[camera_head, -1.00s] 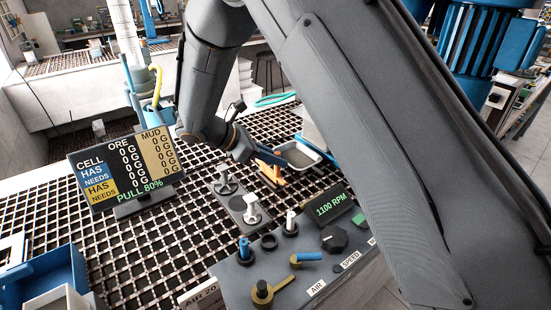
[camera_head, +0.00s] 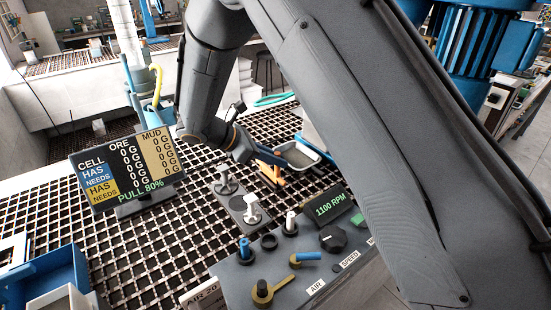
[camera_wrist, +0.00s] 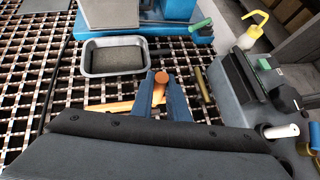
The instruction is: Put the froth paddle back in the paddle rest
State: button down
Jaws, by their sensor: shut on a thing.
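My gripper (camera_wrist: 161,100) has blue fingers closed around an upright orange handle, which I take to be the froth paddle (camera_wrist: 159,86). The handle's round end shows between the fingertips; its lower part is hidden. A second orange piece (camera_wrist: 112,106) lies low behind the fingers, over the grating; I cannot tell whether it belongs to the paddle. In the head view, my gripper (camera_head: 268,154) is small and partly hidden by my arm, with orange parts (camera_head: 269,172) just below it. I cannot clearly pick out the paddle rest in either view.
A metal tray with grey contents (camera_wrist: 88,68) stands just beyond my gripper. A brass rod (camera_wrist: 202,84) is to its right. The control box (camera_head: 240,276) with knobs, a plate with two posts (camera_head: 236,203) and a display screen (camera_head: 87,181) stand nearby. Open grating lies between.

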jog(key=shift+f+b, duration=0.4)
jog(key=shift+f, duration=0.8)
dwell(1.0)
jog(key=c, duration=1.6)
grip_release()
jog(key=shift+c, duration=0.2)
jog(key=b+v, duration=0.2)
jog(key=v, duration=0.5)
jog(key=shift+a+r, duration=0.2)
jog(key=shift+a, duration=0.1)
jog(key=shift+s, duration=0.1)
